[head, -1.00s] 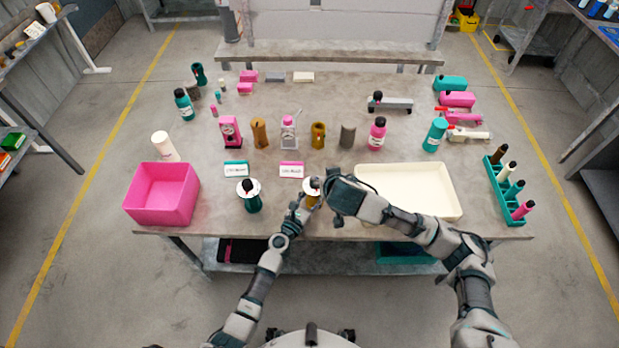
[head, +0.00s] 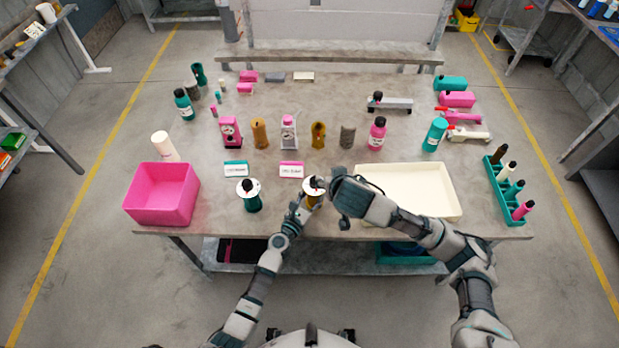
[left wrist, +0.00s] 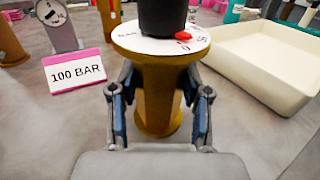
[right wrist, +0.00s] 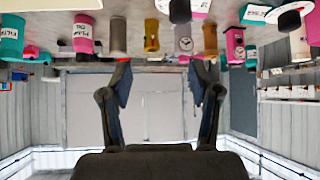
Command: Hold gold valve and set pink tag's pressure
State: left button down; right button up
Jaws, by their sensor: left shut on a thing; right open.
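The gold valve (left wrist: 158,95) stands upright on the table's front part, with a white dial (left wrist: 135,38), a black knob (left wrist: 163,15) and a red pointer (left wrist: 183,36) near the "0" mark. It also shows in the head view (head: 314,202). My left gripper (left wrist: 160,84) is shut around its body. The pink tag (left wrist: 75,70), reading "100 BAR", lies left of the valve; in the head view it is behind it (head: 291,170). My right gripper (head: 340,204) is open just right of the valve's top. The right wrist view shows its fingers (right wrist: 160,78) apart and empty.
A teal valve (head: 250,200) and teal tag (head: 236,169) are left of the gold valve. The cream tray (head: 455,205) lies right, partly behind my right arm. The pink bin (head: 160,215) is front left. Several gauges, bottles and cylinders stand in a row behind.

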jog(key=v, duration=1.1)
jog(key=shift+s+r, duration=0.15)
jog(key=shift+s, duration=0.1)
jog(key=shift+d, duration=0.15)
jog(key=w+a+f+m+t+y, duration=0.1)
jog(key=w+a+f+t+y, duration=0.1)
jog(key=w+a+f+y, duration=0.25)
jog(key=t, duration=0.4)
send_near(315, 181)
notch_tip(315, 181, up, 3)
jog(key=w, duration=0.3)
jog(key=s+d+f+n+t+y, duration=0.1)
jog(key=s+f+n+y, duration=0.1)
jog(key=s+f+n, duration=0.3)
jog(key=shift+m+h, duration=0.25)
jog(key=shift+m, duration=0.35)
jog(key=x, duration=1.2)
jog(key=shift+w+d+f, duration=0.15)
jog(key=shift+w, duration=0.25)
